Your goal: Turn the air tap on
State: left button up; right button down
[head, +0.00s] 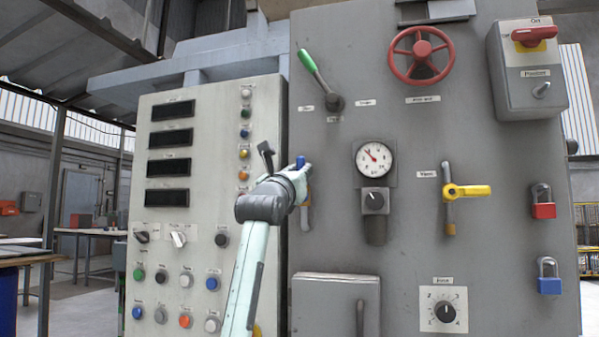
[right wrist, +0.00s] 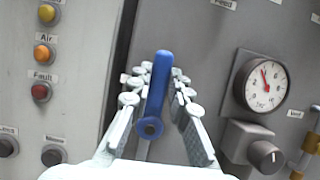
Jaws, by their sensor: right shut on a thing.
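The air tap's blue lever handle (right wrist: 158,88) stands between the fingers of my right gripper (right wrist: 153,92) in the right wrist view. The fingers are shut on it from both sides. The lever points up, nearly upright, with its round pivot end at the bottom. In the head view only a small blue part of the handle (head: 300,161) shows past my right gripper (head: 303,168), with a brass pipe (head: 306,215) below. The tap body is mostly hidden behind my wrist. My left gripper is not in view.
A pressure gauge (head: 374,158) with a black regulator knob (head: 374,201) is right of the tap. Farther right is a yellow-handled tap (head: 467,191). A button panel (head: 205,215) stands close on the left. A grey box (head: 335,303) juts out below.

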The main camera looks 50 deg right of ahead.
jog(key=c, duration=1.4)
grip_release()
jog(key=v, duration=1.2)
jog(key=shift+w+a, duration=0.1)
